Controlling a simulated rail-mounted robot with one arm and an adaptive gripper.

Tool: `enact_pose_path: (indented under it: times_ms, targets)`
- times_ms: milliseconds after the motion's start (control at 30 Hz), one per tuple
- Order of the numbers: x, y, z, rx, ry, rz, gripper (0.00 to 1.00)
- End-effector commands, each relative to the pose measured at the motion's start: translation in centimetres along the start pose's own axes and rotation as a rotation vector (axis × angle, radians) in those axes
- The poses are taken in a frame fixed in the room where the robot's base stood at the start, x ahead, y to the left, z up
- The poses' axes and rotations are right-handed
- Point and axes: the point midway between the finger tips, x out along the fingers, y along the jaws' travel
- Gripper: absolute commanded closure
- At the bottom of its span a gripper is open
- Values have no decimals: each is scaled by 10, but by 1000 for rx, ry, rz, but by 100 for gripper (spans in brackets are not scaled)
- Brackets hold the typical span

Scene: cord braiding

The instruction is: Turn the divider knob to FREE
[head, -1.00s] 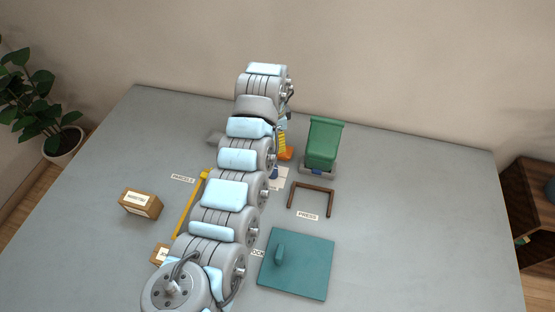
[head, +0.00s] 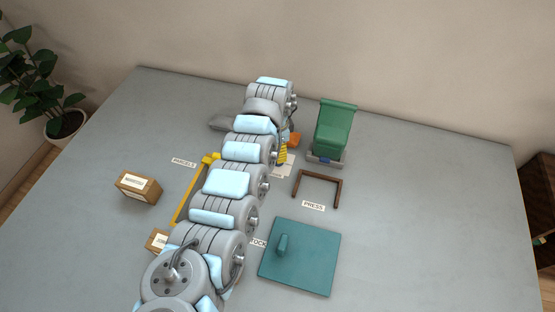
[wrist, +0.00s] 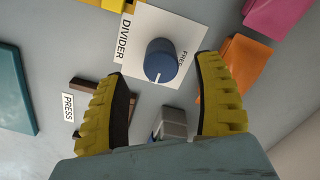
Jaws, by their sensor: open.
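The divider knob (wrist: 160,60) is a round blue dial with a white pointer line, on a white plate (wrist: 140,22) lettered DIVIDER at left and FREE at right. In the wrist view its line points down the picture, not at the FREE lettering. My gripper (wrist: 160,72) is open, with one yellow ribbed finger on each side of the knob. I see gaps between both fingers and the knob. In the head view one yellow finger (head: 283,153) shows beside my arm and over the plate (head: 285,169); the knob is hidden there.
A green bin (head: 334,128) stands right of the plate. A brown bracket (head: 318,174) lies before it, by the PRESS label. A teal board (head: 310,260) lies nearer. An orange block (wrist: 228,70) and a pink one (wrist: 276,14) are close to my right finger in the wrist view.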

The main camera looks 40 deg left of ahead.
Motion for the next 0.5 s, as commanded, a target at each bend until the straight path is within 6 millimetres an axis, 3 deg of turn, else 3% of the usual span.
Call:
enact_pose_path:
  times_ms: [33, 200, 500]
  targets:
    - [12, 0, -1, 2, -1, 0, 31]
    - [35, 2, 0, 1, -2, 4, 31]
    - [48, 0, -1, 0, 1, -1, 31]
